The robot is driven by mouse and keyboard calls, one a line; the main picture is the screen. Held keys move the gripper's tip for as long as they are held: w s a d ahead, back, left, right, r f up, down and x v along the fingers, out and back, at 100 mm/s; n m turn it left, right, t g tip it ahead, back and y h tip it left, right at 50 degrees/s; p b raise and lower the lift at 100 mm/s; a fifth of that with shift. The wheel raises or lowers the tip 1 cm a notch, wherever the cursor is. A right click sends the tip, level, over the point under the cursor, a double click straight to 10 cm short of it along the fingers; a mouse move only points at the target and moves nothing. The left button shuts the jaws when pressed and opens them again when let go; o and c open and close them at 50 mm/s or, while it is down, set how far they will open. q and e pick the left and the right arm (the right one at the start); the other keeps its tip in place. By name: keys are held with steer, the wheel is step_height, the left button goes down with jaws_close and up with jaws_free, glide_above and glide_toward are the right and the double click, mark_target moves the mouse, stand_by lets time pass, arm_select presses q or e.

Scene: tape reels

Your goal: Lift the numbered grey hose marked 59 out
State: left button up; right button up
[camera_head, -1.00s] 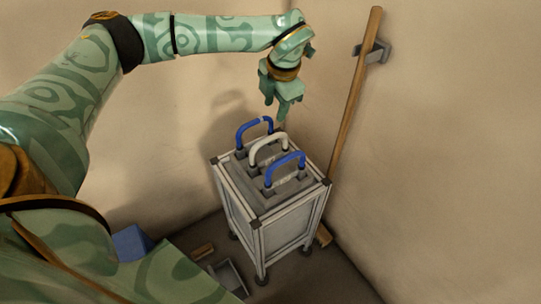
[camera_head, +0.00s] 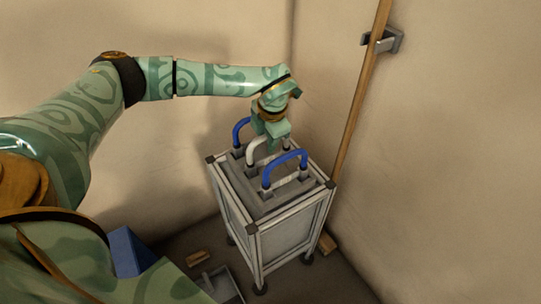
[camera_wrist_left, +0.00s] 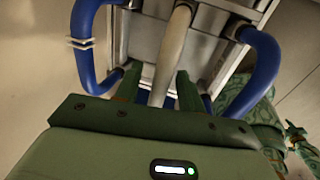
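The light grey hose (camera_head: 252,150) is the middle one of three arched hoses on the metal-framed stand (camera_head: 284,224). No number is legible on it. My left gripper (camera_head: 270,142) is above the stand, pointing down over this hose and hiding part of its arch. In the left wrist view the grey hose (camera_wrist_left: 172,48) runs between the two green fingers (camera_wrist_left: 157,82). The fingers are apart, with a gap visible on the hose's left side. Of my right gripper, only a small unclear green shape at the wrist view's lower right edge may show.
A blue hose (camera_head: 284,157) stands on the near side of the grey one, another blue hose (camera_head: 236,130) on the far side. A wooden pole (camera_head: 360,95) leans by a wall bracket (camera_head: 385,41) to the right. A dustpan (camera_head: 222,284) lies on the floor.

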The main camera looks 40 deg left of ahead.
arm_select(q)
steer(key=shift+r, duration=0.2)
steer(key=shift+c, duration=0.6)
steer(key=shift+s, duration=0.1)
jaws_close()
arm_select(e)
steer(key=shift+r, duration=0.1)
